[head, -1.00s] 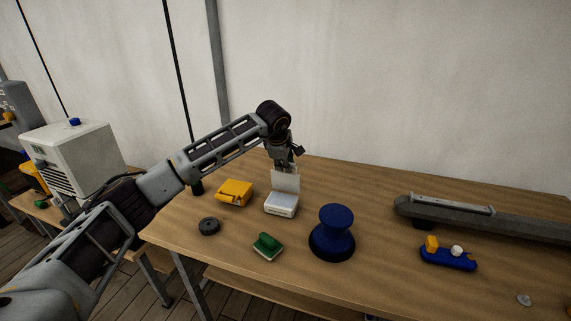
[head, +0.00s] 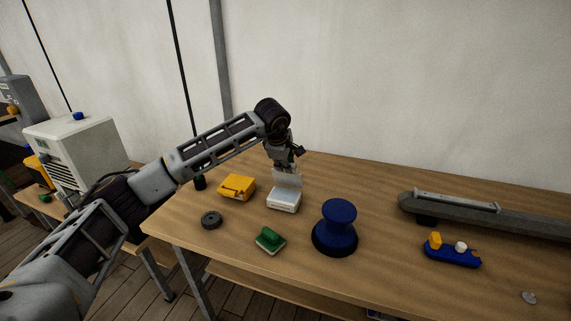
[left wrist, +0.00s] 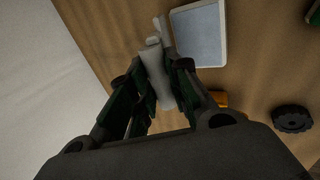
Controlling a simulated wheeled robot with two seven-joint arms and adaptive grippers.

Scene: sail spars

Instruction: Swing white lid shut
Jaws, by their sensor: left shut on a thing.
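The small white box (head: 283,203) sits on the wooden table with its white lid (head: 289,181) standing up at its far edge, so the box is open. My left gripper (head: 285,168) reaches down from above and is shut on the upper part of the lid. In the left wrist view the lid (left wrist: 160,78) shows edge-on between the fingers (left wrist: 158,85). The open box (left wrist: 201,33) lies just beyond, with a grey-blue inside. My right gripper is in neither view.
A yellow case (head: 237,187), a dark round knob (head: 211,220), a green-topped block (head: 269,240) and a blue spool (head: 336,228) stand around the box. A blue holder (head: 452,252) and a long grey spar (head: 480,213) lie at right. Bare table lies between the spool and holder.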

